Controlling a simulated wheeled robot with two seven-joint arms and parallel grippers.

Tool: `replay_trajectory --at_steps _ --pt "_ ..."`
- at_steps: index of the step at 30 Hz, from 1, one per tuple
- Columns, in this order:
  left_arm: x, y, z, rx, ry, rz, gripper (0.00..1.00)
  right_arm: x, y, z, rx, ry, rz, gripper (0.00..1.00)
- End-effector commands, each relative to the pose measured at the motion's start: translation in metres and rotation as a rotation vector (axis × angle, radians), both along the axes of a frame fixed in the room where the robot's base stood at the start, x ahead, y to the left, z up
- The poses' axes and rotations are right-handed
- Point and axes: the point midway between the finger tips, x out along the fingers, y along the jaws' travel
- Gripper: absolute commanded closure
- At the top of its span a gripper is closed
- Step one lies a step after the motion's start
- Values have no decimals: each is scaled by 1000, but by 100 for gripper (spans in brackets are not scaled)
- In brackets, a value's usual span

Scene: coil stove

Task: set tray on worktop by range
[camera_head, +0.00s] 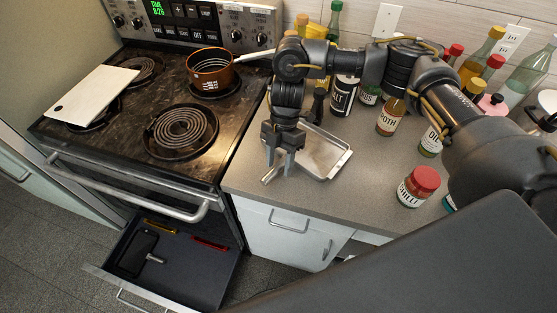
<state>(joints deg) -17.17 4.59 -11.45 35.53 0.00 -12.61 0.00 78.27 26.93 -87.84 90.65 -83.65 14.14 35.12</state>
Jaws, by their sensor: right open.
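A shallow metal tray (326,157) lies flat on the grey worktop (251,168), just right of the range (150,75). My right gripper (278,172) is open over the worktop at the tray's left side. Its fingers point down and the arm hides part of the tray's left and back edges. I cannot tell whether the fingers touch the tray. My left gripper is not in view.
A white board (92,93) and a copper pan (211,68) are on the stove. A red-lidded chilli jar (418,186) stands right of the tray, with several bottles behind. The range's lower drawer (182,270) is open, holding dark items.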

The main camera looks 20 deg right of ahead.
Motion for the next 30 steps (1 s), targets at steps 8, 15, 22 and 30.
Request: replay_trajectory --at_steps 8,15,22,30 --pt "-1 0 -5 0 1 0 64 7 -4 13 0 -4 0 54" --pt "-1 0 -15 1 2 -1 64 24 -15 56 -1 -6 -1 54" --pt "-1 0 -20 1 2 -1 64 35 -23 88 -2 -3 0 54" --pt "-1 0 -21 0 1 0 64 38 -26 98 0 0 0 54"
